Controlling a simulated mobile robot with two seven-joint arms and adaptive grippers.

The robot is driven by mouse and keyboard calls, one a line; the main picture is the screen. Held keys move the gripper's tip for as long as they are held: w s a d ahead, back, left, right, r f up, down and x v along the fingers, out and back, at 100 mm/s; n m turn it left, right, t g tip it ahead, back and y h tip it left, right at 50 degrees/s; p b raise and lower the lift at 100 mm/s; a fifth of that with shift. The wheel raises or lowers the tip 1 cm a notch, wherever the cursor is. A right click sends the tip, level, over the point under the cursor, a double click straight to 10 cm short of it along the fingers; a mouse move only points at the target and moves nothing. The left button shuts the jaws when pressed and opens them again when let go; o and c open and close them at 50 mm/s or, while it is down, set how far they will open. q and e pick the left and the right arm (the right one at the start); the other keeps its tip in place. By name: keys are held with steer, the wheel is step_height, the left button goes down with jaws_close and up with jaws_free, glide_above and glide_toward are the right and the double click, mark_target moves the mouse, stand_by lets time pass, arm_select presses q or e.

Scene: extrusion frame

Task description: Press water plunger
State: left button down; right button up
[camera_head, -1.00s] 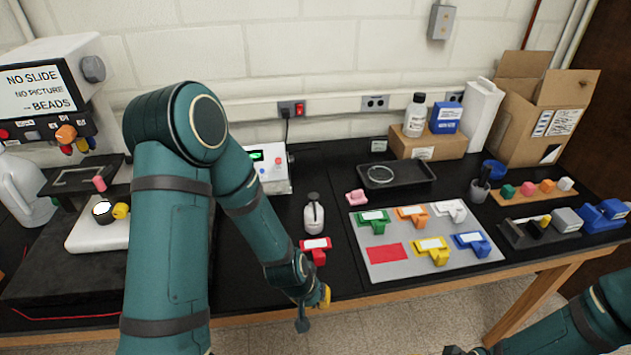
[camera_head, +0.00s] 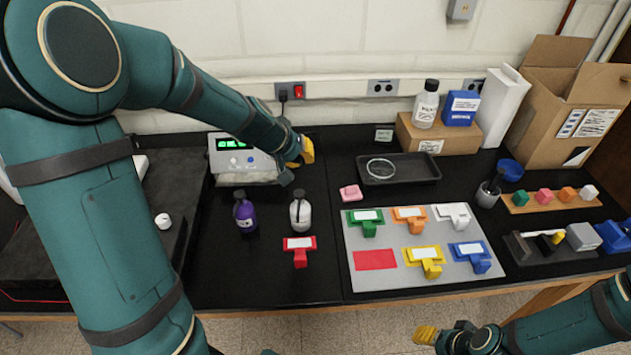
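A small white bottle with a dark top (camera_head: 301,213) stands upright on the black bench. A purple bottle with a dark top (camera_head: 244,213) stands to its left. I cannot read a label that tells which one holds water. My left gripper (camera_head: 297,163) is in the air behind and above the white bottle in the picture, apart from it, with a yellow part on its right side. I cannot tell whether its fingers are open or shut. My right gripper (camera_head: 442,338) is low at the front edge of the picture, away from both bottles; its fingers are unclear.
A device with a green display (camera_head: 243,157) stands behind the purple bottle, partly hidden by my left arm. A red clip-like piece (camera_head: 299,247) lies in front of the white bottle. A grey board (camera_head: 360,283) with coloured pieces and a black tray (camera_head: 414,174) are to the right.

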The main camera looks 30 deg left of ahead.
arm_select(q)
steer(key=w, duration=0.1)
steer(key=b, duration=0.7)
glide_above(299, 205)
steer(key=w, duration=0.5)
steer(key=f, duration=0.7)
steer(key=shift+s+a+f, duration=0.1)
steer(key=shift+s+a, duration=0.15)
steer(key=shift+a, duration=0.15)
steer(key=shift+f+b, duration=0.45)
steer(key=shift+f, duration=0.15)
arm_select(e)
step_height(299, 205, down, 8)
steer(key=w, duration=0.1)
steer(key=shift+f, duration=0.25)
arm_select(q)
steer(key=shift+f, duration=0.1)
arm_select(e)
steer(key=shift+f, duration=0.1)
arm_select(q)
steer(key=shift+f+b, duration=0.3)
steer(key=shift+b, duration=0.2)
arm_select(e)
steer(key=shift+f, duration=0.4)
